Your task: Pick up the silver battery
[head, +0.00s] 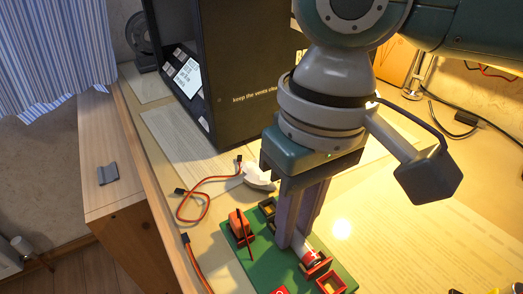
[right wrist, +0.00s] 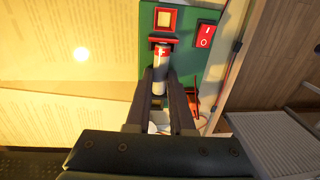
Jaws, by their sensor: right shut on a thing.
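The silver battery (head: 309,256) has a red end and is over the green board (head: 262,262), by a red holder. In the right wrist view the battery (right wrist: 160,84) sits between the two fingers, its red end pointing away from the wrist. My right gripper (head: 297,241) reaches down from above and is shut on the battery. The fingers hide part of it, and I cannot tell whether it is clear of the board. The right gripper also shows in the right wrist view (right wrist: 160,78). My left gripper is not in view.
The board carries an orange-red block (head: 240,226), a red-framed square (head: 331,283) and a red rocker switch (right wrist: 205,36). Red-and-black cables (head: 207,196) lie left of the board. A black cabinet (head: 245,65) stands behind. Printed sheets (head: 420,230) cover the table at right.

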